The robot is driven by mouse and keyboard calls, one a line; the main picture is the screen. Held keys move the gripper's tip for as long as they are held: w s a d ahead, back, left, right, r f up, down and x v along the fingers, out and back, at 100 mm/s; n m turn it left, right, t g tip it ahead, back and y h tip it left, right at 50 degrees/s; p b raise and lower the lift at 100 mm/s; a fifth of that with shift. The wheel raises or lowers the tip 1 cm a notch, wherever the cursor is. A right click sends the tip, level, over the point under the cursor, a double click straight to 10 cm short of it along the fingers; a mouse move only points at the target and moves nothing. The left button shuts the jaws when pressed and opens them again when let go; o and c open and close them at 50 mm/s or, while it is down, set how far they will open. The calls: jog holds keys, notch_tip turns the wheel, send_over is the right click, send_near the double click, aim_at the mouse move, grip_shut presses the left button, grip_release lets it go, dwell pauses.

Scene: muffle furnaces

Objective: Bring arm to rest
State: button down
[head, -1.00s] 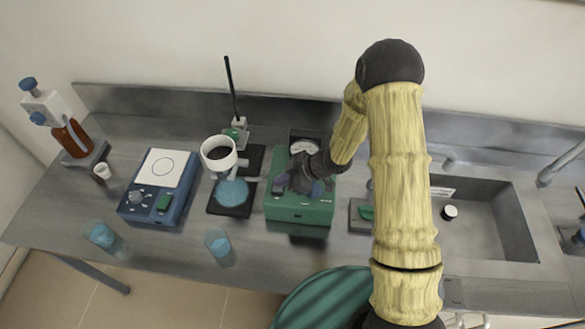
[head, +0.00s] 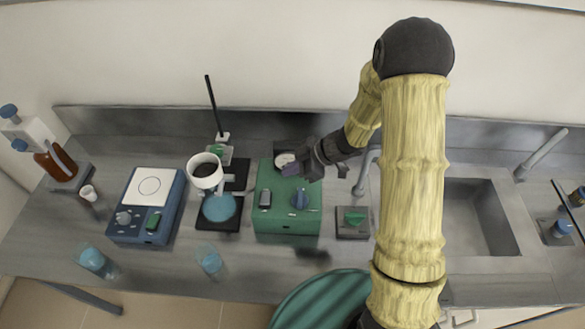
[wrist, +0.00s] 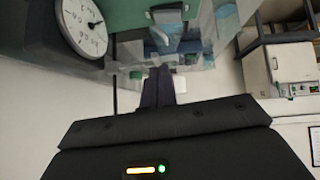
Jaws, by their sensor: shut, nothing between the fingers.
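My gripper (head: 297,168) is shut and empty. In the head view it hangs above the back of the green box (head: 288,230), which has a grey switch and a blue knob (head: 300,198) on its front. My arm reaches down from the right side of the picture, bent at the elbow. In the wrist view my closed dark fingers (wrist: 158,85) point towards the blurred bench area. The round dial gauge (wrist: 82,24) shows close at the upper left there, and part of it shows behind my gripper in the head view (head: 284,159).
A blue device with a white plate (head: 150,187), a stand holding a white cup (head: 205,172) and two blue beakers (head: 208,260) stand left of the green box. A small green-knobbed unit (head: 353,220) and a sink (head: 480,215) are to the right. A brown bottle (head: 55,162) stands far left.

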jog(key=shift+d+r, duration=0.25)
jog(key=shift+r, duration=0.05)
dwell(0.4)
jog(key=d+r+m+t+h+b, duration=0.3)
jog(key=d+r+m+t+h, duration=0.3)
jog(key=d+m, duration=0.5)
jog(key=s+d+m+g+h, duration=0.1)
jog(key=s+d+m+g, duration=0.1)
jog(key=s, duration=0.5)
jog(key=s+d+m+g+h+b, duration=0.1)
jog(key=s+m+g, duration=0.1)
jog(key=s+m, duration=0.2)
jog(key=s, duration=0.3)
jog(key=shift+s+d+r+m+g+h, duration=0.25)
jog(key=shift+d+r+m+g+h, duration=0.05)
jog(key=shift+d+m+g+h, duration=0.1)
